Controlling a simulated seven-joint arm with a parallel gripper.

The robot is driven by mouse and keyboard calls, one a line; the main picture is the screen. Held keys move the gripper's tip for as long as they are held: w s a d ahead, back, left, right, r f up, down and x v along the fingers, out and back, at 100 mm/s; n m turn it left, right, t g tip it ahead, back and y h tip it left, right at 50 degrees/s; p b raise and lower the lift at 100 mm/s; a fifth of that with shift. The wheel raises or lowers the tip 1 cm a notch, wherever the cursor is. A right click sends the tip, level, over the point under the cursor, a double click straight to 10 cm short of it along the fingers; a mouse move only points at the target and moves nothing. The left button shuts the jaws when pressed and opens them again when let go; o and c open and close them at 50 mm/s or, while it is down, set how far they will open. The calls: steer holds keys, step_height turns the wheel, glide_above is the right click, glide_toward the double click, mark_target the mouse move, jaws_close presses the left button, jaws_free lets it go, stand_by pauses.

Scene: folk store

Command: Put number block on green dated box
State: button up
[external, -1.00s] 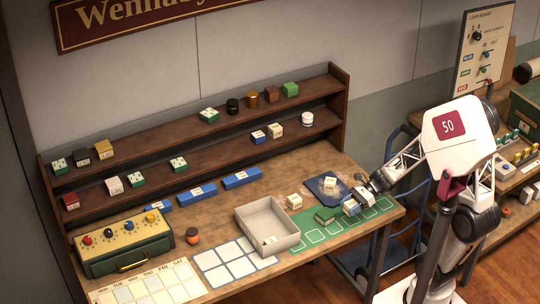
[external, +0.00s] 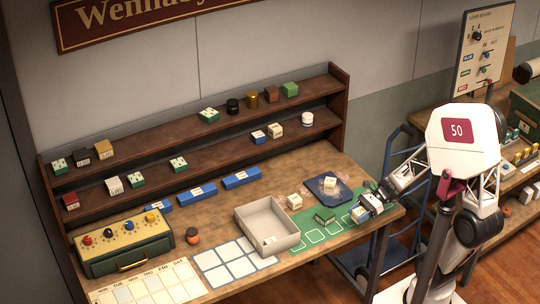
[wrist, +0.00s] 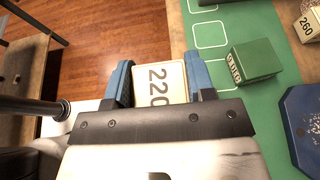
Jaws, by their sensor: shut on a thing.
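My gripper (external: 365,208) is shut on a cream number block (external: 357,215) near the right front edge of the table. In the wrist view, the block (wrist: 159,84) shows "220" between the two blue fingers (wrist: 159,86). The green dated box (external: 325,217) sits on the green mat, to the left of my gripper. In the wrist view, the green box (wrist: 253,58) is to the right of the held block, apart from it, with a lettered label on one side.
A "260" block (wrist: 308,25) stands beyond the green box. A grey open bin (external: 253,220) stands left of the mat (external: 302,248).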

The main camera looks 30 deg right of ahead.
glide_above(323, 214)
steer(key=shift+d+f, duration=0.15)
steer(key=shift+f, duration=0.6)
steer(key=shift+f, duration=0.1)
steer(key=shift+f, duration=1.65)
steer(key=shift+f, duration=0.1)
steer(key=o, duration=0.9)
steer(key=shift+v, duration=6.05)
